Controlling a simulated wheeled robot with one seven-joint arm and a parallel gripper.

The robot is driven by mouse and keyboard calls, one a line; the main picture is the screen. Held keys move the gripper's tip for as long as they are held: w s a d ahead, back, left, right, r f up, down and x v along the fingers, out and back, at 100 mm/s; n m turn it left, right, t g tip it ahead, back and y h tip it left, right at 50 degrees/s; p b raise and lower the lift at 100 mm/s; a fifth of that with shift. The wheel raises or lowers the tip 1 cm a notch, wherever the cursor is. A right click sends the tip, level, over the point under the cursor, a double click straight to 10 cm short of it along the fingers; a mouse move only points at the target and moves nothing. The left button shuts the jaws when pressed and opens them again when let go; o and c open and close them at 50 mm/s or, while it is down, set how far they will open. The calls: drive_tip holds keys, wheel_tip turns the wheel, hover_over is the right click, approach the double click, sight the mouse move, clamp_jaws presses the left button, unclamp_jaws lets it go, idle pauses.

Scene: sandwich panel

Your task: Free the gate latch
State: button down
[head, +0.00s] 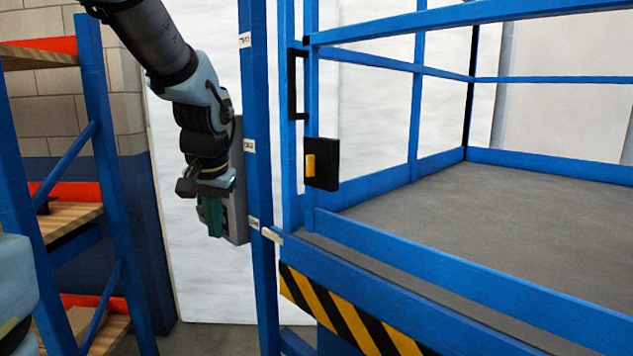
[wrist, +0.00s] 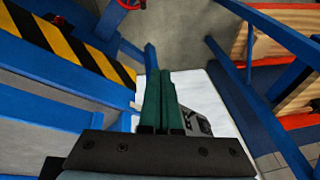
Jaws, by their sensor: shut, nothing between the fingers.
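The gate latch is a black box (head: 325,165) with a yellow lever (head: 310,165), fixed low on the blue gate post of the lift platform. A black upright handle (head: 293,85) sits above it on the same post. My gripper (head: 211,216) hangs to the left of the latch, beyond a blue upright, pointing down and apart from the latch. Its green fingers are together and empty, as the wrist view (wrist: 162,85) also shows. The latch does not show clearly in the wrist view.
A grey control box (head: 237,190) is on the white panel (head: 175,270) behind my gripper. The blue upright (head: 258,180) stands between my gripper and the latch. A blue shelf rack (head: 98,150) is at left. A striped platform edge (head: 345,315) lies below, and a red wheel (wrist: 130,3) shows in the wrist view.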

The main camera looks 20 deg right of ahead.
sight(316, 167)
drive_tip(key=s+d+r+m+t+h+b, duration=0.1)
drive_tip(key=s+d+r+m+b, duration=0.1)
drive_tip(key=d+r, duration=0.6)
drive_tip(key=s+d+r+m+t+h+b, duration=0.1)
drive_tip(key=s+d+r+m+t+b, duration=0.1)
drive_tip(key=d+r, duration=0.6)
drive_tip(key=s+d+m+b, duration=0.1)
drive_tip(key=s+d+m, duration=0.1)
drive_tip(key=d, duration=0.4)
drive_tip(key=shift+s+r+t, duration=0.15)
drive_tip(key=shift+r+t, duration=0.1)
drive_tip(key=shift+t, duration=0.05)
drive_tip(key=shift+d, duration=0.1)
drive_tip(key=p+x, duration=0.2)
drive_tip(key=x, duration=0.7)
drive_tip(key=shift+d+f, duration=0.1)
drive_tip(key=shift+f, duration=0.15)
drive_tip(key=w+p, duration=0.1)
drive_tip(key=w, duration=0.1)
drive_tip(key=w+a+p, duration=0.1)
drive_tip(key=w, duration=0.1)
drive_tip(key=shift+w+a+f, duration=0.15)
drive_tip(key=shift+w+f, duration=0.1)
drive_tip(key=shift+f, duration=0.05)
